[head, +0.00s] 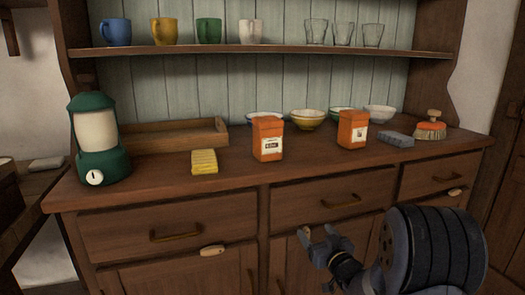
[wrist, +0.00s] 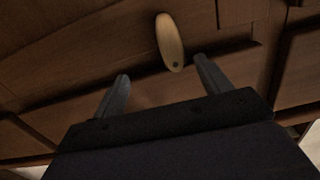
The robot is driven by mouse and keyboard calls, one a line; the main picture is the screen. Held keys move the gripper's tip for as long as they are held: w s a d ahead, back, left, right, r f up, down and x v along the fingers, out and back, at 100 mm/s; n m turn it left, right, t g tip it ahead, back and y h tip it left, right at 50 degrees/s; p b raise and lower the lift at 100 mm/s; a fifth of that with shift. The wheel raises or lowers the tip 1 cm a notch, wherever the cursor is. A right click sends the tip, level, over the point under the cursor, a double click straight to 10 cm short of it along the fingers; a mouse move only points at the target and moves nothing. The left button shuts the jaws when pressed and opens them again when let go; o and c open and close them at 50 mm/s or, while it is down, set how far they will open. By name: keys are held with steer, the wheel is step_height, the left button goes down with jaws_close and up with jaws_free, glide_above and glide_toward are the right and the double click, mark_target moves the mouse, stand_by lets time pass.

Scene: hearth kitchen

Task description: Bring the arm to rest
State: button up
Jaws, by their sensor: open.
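My gripper (head: 318,245) is in front of the dresser's lower doors in the head view, below the counter edge. In the wrist view its two fingers (wrist: 162,88) stand wide apart with nothing between them. A light wooden door latch (wrist: 171,42) shows just beyond the fingertips in the wrist view, and the gap between them cannot be judged exactly. My arm reaches in from the lower right of the head view.
The wooden dresser (head: 225,180) fills the view. Its counter holds a green lantern (head: 98,140), a wooden tray (head: 170,137), a yellow sponge (head: 204,162), two orange boxes (head: 268,139), several bowls (head: 307,119) and a brush (head: 431,128). Mugs and glasses stand on the shelf (head: 280,50).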

steer(key=v, duration=0.4)
steer(key=shift+s, duration=0.15)
